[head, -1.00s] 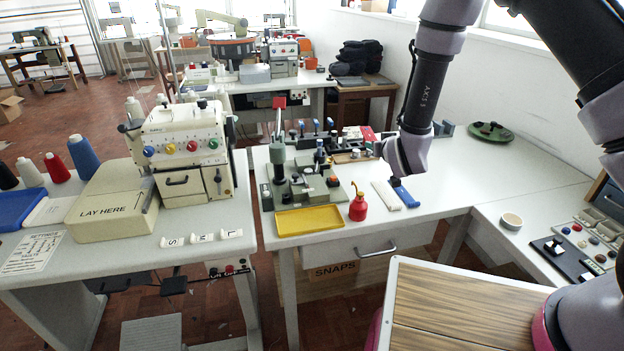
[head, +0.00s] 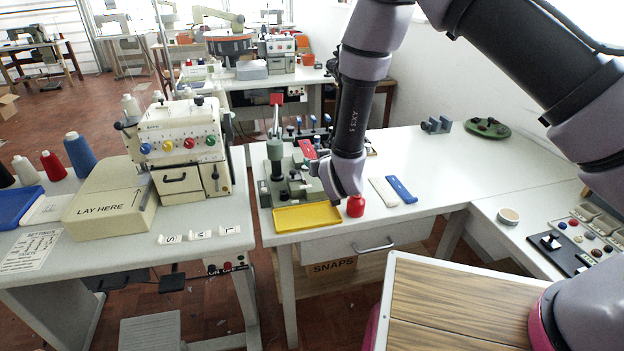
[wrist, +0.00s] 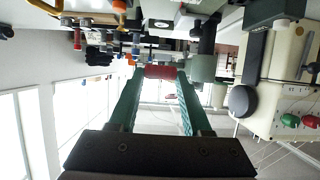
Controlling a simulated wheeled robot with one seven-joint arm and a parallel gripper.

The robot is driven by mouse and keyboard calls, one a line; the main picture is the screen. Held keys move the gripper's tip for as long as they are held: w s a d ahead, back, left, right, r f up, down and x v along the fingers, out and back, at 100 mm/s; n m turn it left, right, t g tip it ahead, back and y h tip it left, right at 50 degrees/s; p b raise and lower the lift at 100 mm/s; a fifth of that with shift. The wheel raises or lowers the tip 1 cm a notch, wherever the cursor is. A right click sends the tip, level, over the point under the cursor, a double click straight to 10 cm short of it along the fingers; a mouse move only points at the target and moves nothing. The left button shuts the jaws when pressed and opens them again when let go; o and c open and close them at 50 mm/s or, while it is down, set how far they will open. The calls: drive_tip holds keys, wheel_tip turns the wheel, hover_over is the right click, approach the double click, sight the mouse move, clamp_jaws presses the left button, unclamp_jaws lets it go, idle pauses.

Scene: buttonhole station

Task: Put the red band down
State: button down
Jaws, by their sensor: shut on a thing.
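The red band (head: 307,149) is held out in front of my gripper (head: 314,161), above the green snap press on the middle table in the head view. In the wrist view, the red band (wrist: 160,72) lies crosswise between the tips of the two green fingers of my gripper (wrist: 160,76), which are shut on it. A white band (head: 384,191) and a blue band (head: 402,189) lie side by side on the table, right of my gripper. My wrist hides part of the press.
A yellow tray (head: 307,216) sits at the table's front, with a red oil can (head: 356,206) right of it, partly hidden by my arm. The green press (head: 275,160) stands behind the tray.

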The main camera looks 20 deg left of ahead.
sight(316, 190)
wheel_tip(316, 190, down, 8)
drive_tip(key=shift+c, duration=1.7)
unclamp_jaws()
drive_tip(key=shift+f, duration=0.2)
drive_tip(key=v, duration=1)
drive_tip(key=shift+s+f, duration=0.1)
drive_tip(key=shift+f, duration=0.15)
drive_tip(key=shift+s+d+r, duration=0.2)
drive_tip(key=shift+s+r, duration=0.05)
drive_tip(key=shift+s, duration=0.05)
